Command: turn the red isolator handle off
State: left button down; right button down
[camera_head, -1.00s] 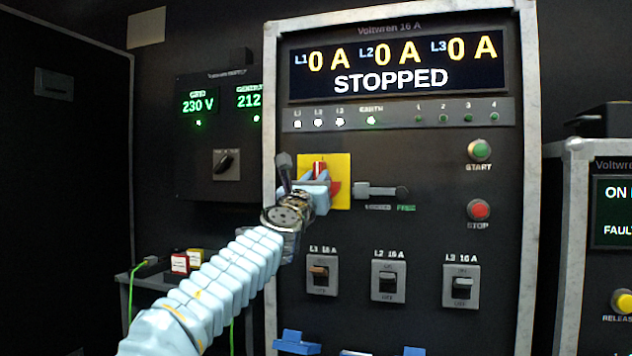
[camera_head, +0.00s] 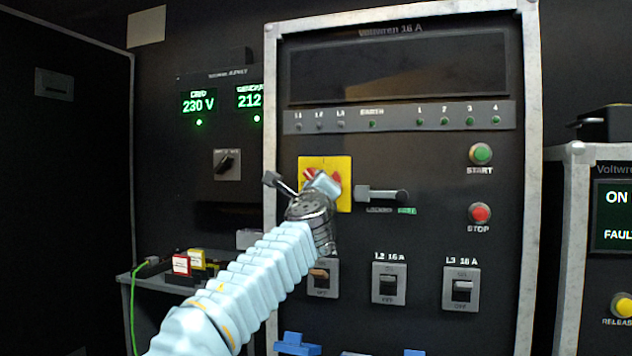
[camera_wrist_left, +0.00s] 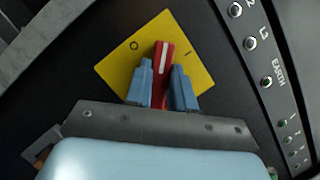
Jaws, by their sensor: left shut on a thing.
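The red isolator handle (camera_head: 309,174) sits on a square yellow plate (camera_head: 342,164) on the Voltwren 16 A cabinet. My left gripper (camera_head: 324,183) is at the plate and covers much of the handle in the head view. In the left wrist view, the blue fingers (camera_wrist_left: 163,90) are shut on the red handle (camera_wrist_left: 163,62), one on each side. There its white-striped tip points between the plate's O and I marks. The cabinet's display (camera_head: 400,70) is dark. My right gripper is not in view.
A grey slide bolt (camera_head: 378,194) is just right of the plate, above a green-lit label. Breaker switches (camera_head: 389,284) stand below. The green START (camera_head: 480,153) and red STOP (camera_head: 479,212) buttons are farther right. Another panel (camera_head: 217,130) is at left.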

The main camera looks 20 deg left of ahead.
pick_arm(q)
jog(key=shift+a+f+n+g+y+p, duration=0.15)
jog(key=shift+n+g+p, duration=0.55)
jog(key=shift+n, duration=0.95)
jog(key=shift+d+r+n+g+y+p, duration=0.2)
jog(key=shift+n+g+p, duration=0.45)
jog(key=shift+n, duration=1.05)
jog(key=shift+a+f+n+g+y+p, duration=0.2)
jog(key=shift+n+g+p, duration=0.5)
jog(key=shift+n, duration=0.95)
jog(key=c, duration=1)
grip_release()
jog(key=shift+o, duration=0.2)
